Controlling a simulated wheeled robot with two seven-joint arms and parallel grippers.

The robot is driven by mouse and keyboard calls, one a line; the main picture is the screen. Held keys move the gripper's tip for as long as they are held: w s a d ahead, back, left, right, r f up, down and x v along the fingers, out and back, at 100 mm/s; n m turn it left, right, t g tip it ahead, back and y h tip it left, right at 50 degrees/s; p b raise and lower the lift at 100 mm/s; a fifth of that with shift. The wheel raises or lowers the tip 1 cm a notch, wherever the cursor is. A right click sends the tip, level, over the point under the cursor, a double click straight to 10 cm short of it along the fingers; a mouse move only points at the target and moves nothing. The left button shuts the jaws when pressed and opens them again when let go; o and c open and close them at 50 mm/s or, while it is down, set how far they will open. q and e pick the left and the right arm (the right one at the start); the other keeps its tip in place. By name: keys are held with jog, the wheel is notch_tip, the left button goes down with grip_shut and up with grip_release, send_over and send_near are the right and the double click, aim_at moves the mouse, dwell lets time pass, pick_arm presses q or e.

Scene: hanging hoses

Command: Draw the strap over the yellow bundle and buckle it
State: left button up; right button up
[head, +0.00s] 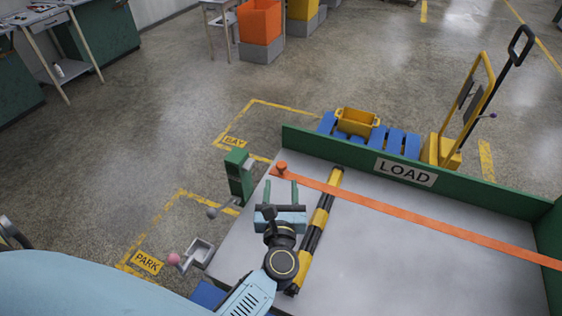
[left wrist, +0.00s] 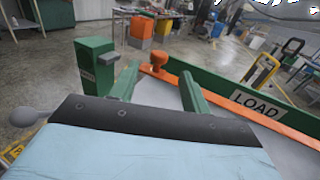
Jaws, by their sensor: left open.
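The orange strap (head: 430,221) runs from the right edge of the table to an orange knob-like end (head: 281,168) at the left, crossing the far end of the yellow-and-black bundle (head: 319,218) in the head view. I cannot tell whether it touches the bundle. A green upright block (head: 239,176) with a grey ball-ended lever, likely the buckle, stands at the table's left edge; it also shows in the left wrist view (left wrist: 97,66). My left gripper (head: 281,188) is open and empty. Its green fingers point at the strap's end (left wrist: 157,54), which appears just beyond the fingertips. My right gripper is out of view.
A green wall marked LOAD (head: 405,172) closes the table's far side. Behind it stand a blue pallet with a yellow bin (head: 357,122) and a yellow pallet jack (head: 450,149).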

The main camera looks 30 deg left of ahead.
aim_at(281, 169)
pick_arm(q)
jog(key=x, duration=0.8)
jog(key=shift+w+a+p, duration=0.1)
jog(key=shift+w+p, duration=0.1)
jog(key=shift+p, duration=0.2)
grip_shut()
